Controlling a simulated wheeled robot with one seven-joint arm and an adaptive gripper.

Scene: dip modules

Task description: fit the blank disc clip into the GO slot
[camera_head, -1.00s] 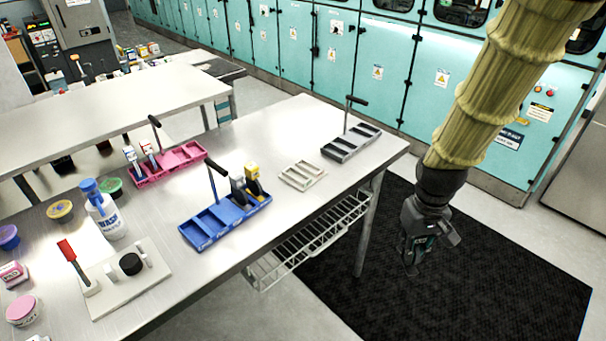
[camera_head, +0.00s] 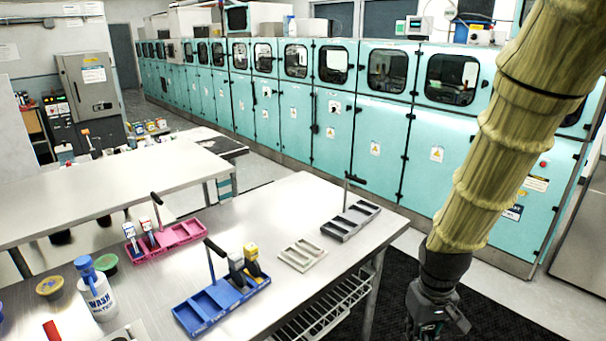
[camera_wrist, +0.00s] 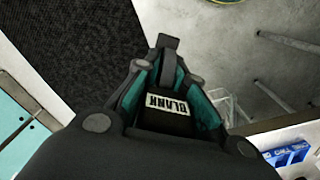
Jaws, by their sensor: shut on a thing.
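My gripper (camera_head: 434,322) hangs off the right end of the steel table, low in the head view and partly cut off by the bottom edge. In the wrist view its fingers (camera_wrist: 172,85) are shut on the blank disc clip (camera_wrist: 166,107), a dark piece with a white label reading BLANK. I cannot tell which slot is GO, as the tray markings are too small to read. Candidate slotted trays on the table are a blue one (camera_head: 209,307), a pink one (camera_head: 181,231), a pale one (camera_head: 300,254) and a dark grey one (camera_head: 351,222).
The blue tray holds a grey and a yellow clip; the pink tray holds two white-topped clips. Upright black handles rise from the blue, pink and grey trays. A WASH bottle (camera_head: 97,293) stands at left. A wire shelf (camera_head: 325,308) hangs below the table. Bare tabletop (camera_head: 275,215) lies between trays.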

